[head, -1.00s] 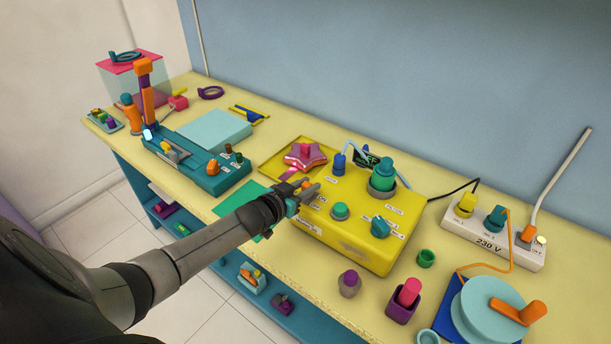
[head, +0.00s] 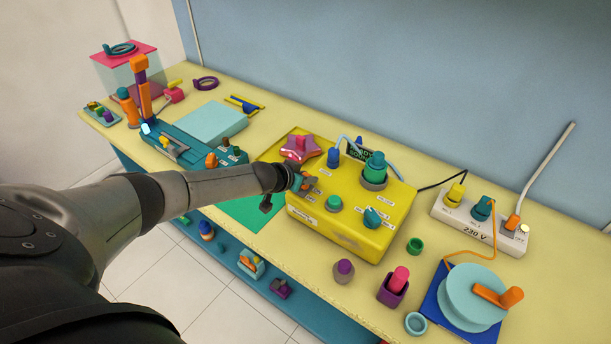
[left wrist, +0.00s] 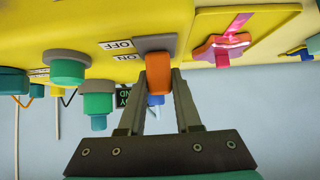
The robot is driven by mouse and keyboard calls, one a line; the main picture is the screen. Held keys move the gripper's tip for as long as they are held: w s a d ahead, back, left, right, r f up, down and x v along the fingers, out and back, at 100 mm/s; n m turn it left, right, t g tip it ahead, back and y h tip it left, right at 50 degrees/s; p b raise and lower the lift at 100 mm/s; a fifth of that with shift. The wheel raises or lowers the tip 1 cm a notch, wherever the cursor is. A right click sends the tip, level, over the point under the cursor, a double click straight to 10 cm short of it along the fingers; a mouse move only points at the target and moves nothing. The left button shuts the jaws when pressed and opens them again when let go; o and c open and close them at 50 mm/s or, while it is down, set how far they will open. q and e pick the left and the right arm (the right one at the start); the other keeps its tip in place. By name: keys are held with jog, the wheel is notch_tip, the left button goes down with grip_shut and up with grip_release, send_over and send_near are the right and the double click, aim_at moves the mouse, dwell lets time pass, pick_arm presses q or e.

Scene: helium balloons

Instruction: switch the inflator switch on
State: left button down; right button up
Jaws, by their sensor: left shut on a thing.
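The inflator is a yellow box (head: 345,237) on the table in the head view. Its orange switch (left wrist: 159,74) shows in the left wrist view, on a grey mount beside labels reading OFF and ON. My left gripper (head: 308,183) is at the left end of the inflator's top in the head view. In the left wrist view its fingers (left wrist: 160,80) are shut on the orange switch, one on each side. The gripper mostly hides the switch in the head view, and I cannot tell which way it is set. My right gripper is not in view.
On the inflator are a green knob (head: 334,203), a teal dial (head: 372,217), a green-topped nozzle (head: 375,168) and a small dark display (head: 357,150) with green text. A pink star balloon (head: 300,148) lies behind. A white power strip (head: 470,226) stands at right.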

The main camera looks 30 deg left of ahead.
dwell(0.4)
pick_arm(q)
jog(key=c, duration=0.6)
grip_release()
jog(key=shift+s+r+p, duration=0.25)
jog(key=shift+s+p, duration=0.05)
jog(key=shift+s, duration=0.05)
jog(key=p+v, duration=0.2)
jog(key=v, duration=1.2)
jog(key=shift+a+r, duration=0.2)
